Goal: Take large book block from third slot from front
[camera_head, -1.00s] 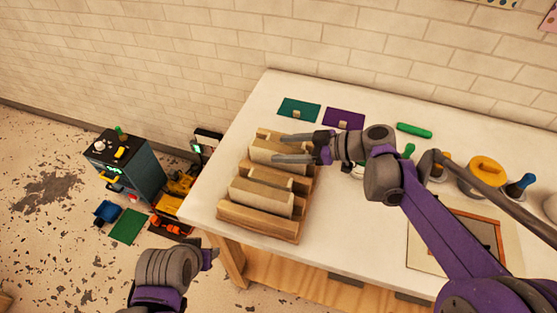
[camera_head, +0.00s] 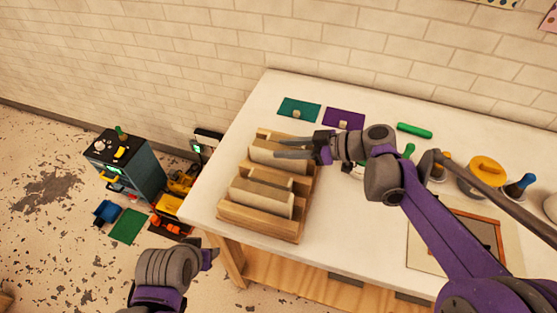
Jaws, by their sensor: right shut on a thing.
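A wooden slotted rack (camera_head: 258,223) stands on the left part of the white table. A beige book block (camera_head: 270,162) sits upright in a slot toward the back of the rack. My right gripper (camera_head: 276,148) reaches in from the right, its two fingers shut on this block's top part. The fingers cover part of its upper edge. Another beige block (camera_head: 260,197) sits in a slot nearer the front. My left gripper (camera_head: 209,254) hangs off the table's front left corner, away from the rack; its fingers are too unclear to read.
A teal card (camera_head: 299,108) and a purple card (camera_head: 344,117) lie behind the rack. A green cylinder (camera_head: 414,130), a yellow-topped container (camera_head: 486,170) and a framed panel (camera_head: 478,232) lie to the right. A dark cabinet (camera_head: 128,167) stands on the floor at left.

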